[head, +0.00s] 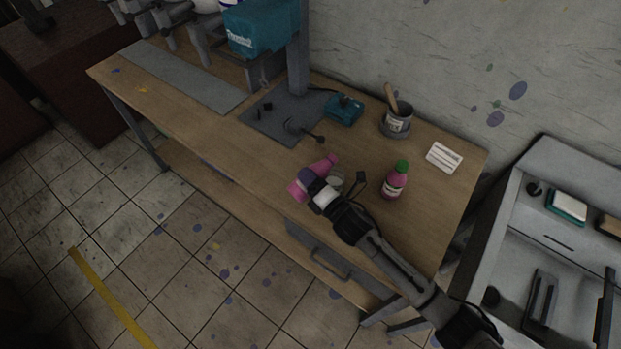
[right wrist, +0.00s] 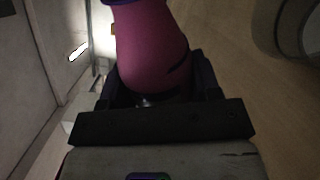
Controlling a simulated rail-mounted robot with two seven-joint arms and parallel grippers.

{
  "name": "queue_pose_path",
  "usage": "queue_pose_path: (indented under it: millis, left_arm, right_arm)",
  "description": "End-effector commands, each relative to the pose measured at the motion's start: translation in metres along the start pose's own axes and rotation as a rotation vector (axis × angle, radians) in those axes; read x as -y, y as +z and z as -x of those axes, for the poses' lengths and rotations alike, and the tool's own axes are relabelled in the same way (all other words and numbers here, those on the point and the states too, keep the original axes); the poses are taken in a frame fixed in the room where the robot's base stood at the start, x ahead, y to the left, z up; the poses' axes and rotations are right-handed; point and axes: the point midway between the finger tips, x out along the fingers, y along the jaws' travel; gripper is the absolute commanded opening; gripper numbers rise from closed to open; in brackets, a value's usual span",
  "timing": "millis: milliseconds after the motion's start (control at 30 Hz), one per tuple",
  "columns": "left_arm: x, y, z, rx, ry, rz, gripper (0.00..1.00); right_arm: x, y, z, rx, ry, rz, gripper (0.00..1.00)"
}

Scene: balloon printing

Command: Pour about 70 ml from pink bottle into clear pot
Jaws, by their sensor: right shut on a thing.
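My right gripper (head: 312,182) is shut on the pink bottle (head: 326,162), which is tilted, its narrower end toward the upper right. The bottle (right wrist: 150,45) also fills the upper middle of the right wrist view, between the dark fingers. The clear pot (head: 337,177) stands on the table just right of the held bottle, partly hidden by my gripper. Its rounded wall (right wrist: 288,35) shows at the upper right of the right wrist view. I cannot tell whether liquid flows or how full the pot is. My left gripper is not in view.
A second pink bottle (head: 395,182) with a green cap stands upright to the right on the wooden table (head: 430,205). Behind are a grey tin (head: 397,120) with a wooden handle, a teal box (head: 344,110) and a white card (head: 444,157). A teal press (head: 262,28) rises at the back.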

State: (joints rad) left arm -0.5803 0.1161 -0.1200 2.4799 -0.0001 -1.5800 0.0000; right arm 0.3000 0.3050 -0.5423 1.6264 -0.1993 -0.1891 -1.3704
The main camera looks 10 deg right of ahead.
Motion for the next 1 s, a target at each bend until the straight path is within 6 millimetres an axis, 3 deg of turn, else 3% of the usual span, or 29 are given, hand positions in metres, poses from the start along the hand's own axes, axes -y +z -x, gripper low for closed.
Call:
queue_pose_path:
  millis: [1000]
  left_arm:
    - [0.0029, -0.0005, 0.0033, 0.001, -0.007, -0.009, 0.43]
  right_arm:
    - [0.0047, -0.0039, 0.0001, 0.000, 0.001, -0.127, 0.27]
